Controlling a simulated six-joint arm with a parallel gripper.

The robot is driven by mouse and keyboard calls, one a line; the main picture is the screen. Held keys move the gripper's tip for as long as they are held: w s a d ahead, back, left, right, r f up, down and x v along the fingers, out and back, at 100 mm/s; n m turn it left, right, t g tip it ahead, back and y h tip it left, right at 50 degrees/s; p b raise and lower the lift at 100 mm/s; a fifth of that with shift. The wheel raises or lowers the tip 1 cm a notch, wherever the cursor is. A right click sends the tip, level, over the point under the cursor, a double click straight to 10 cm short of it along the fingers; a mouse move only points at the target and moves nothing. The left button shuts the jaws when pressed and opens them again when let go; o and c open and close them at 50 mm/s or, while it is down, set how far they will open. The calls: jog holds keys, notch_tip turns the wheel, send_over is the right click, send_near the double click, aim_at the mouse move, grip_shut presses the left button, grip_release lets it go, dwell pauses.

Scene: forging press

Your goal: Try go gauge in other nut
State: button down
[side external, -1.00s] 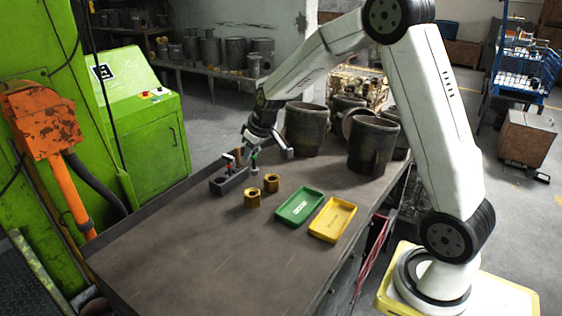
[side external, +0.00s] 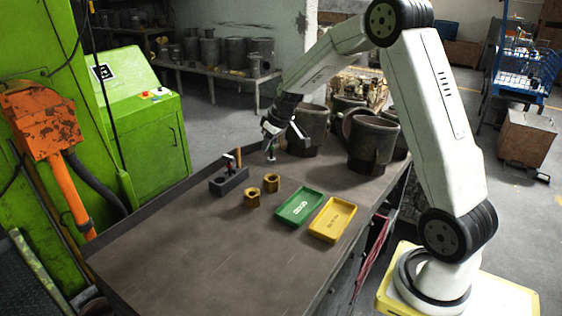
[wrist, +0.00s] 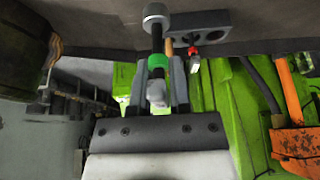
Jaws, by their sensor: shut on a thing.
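My gripper (side external: 271,134) is shut on the go gauge (side external: 271,152) and holds it above the far part of the bench. In the wrist view the go gauge (wrist: 155,40) has a green ring, a dark shaft and a grey metal end, and stands between the fingers of my gripper (wrist: 158,78). Two brass-coloured nuts, the nearer nut (side external: 252,198) and the farther nut (side external: 271,182), stand on the bench, apart from the gauge. The dark gauge holder (side external: 230,183) is left of them, with a red-marked gauge (side external: 230,163) upright in it.
A green tray (side external: 299,207) and a yellow tray (side external: 334,220) lie right of the nuts. Large dark metal pots (side external: 372,143) stand at the bench's far right, close behind my gripper. The front left of the bench (side external: 190,250) is clear.

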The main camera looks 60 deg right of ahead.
aim_at(272, 158)
jog(key=shift+f, duration=1.95)
jog(key=shift+f, duration=1.6)
dwell(0.7)
jog(key=shift+r, duration=1.9)
dwell(0.8)
jog(key=shift+r, duration=1.85)
